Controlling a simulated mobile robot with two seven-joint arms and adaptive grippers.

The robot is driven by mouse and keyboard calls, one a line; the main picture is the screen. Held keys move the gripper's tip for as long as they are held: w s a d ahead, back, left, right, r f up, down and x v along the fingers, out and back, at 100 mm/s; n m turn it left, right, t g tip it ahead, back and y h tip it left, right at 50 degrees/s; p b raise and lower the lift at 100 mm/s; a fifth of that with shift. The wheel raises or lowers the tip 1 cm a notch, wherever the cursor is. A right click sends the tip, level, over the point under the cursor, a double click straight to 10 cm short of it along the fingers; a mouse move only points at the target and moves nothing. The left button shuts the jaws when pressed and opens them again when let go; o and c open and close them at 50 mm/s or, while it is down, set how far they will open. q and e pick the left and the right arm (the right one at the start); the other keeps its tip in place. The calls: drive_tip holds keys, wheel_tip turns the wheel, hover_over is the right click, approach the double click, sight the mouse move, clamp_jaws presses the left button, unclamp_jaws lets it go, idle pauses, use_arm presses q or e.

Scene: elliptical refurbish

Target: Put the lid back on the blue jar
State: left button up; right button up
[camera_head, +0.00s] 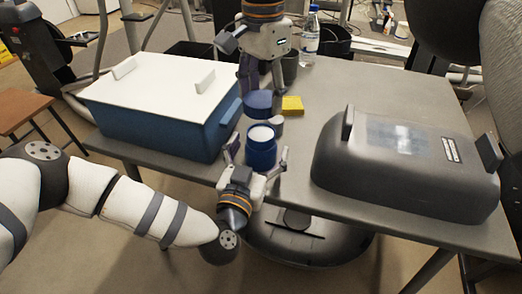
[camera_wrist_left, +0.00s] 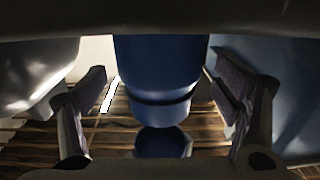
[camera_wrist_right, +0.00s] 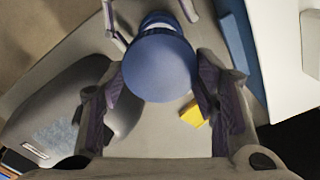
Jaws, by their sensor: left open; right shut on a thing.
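The blue jar (camera_head: 261,155) stands upright on the grey table near its front edge, its pale open top showing. My left gripper (camera_head: 255,165) is open, with one finger on each side of the jar; the left wrist view shows the jar (camera_wrist_left: 160,70) between the spread fingers, with gaps. My right gripper (camera_head: 260,92) is shut on the round blue lid (camera_head: 258,104) and holds it behind the jar in the head view. In the right wrist view the lid (camera_wrist_right: 160,70) sits between the fingers and covers part of the jar (camera_wrist_right: 160,20).
A blue bin (camera_head: 155,122) with a white cover stands at the left of the table. A large dark grey tub (camera_head: 400,165) is at the right. A yellow sponge (camera_head: 292,105) lies beside the lid. A dark cup (camera_head: 290,67) and a water bottle (camera_head: 310,38) are farther back.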

use_arm(q)
drive_tip(key=shift+x, duration=0.85)
drive_tip(key=c, duration=1.8)
use_arm(e)
hover_over(262, 133)
drive_tip(key=shift+f, duration=2.5)
drive_tip(key=shift+f, duration=0.9)
drive_tip(key=shift+f, duration=0.6)
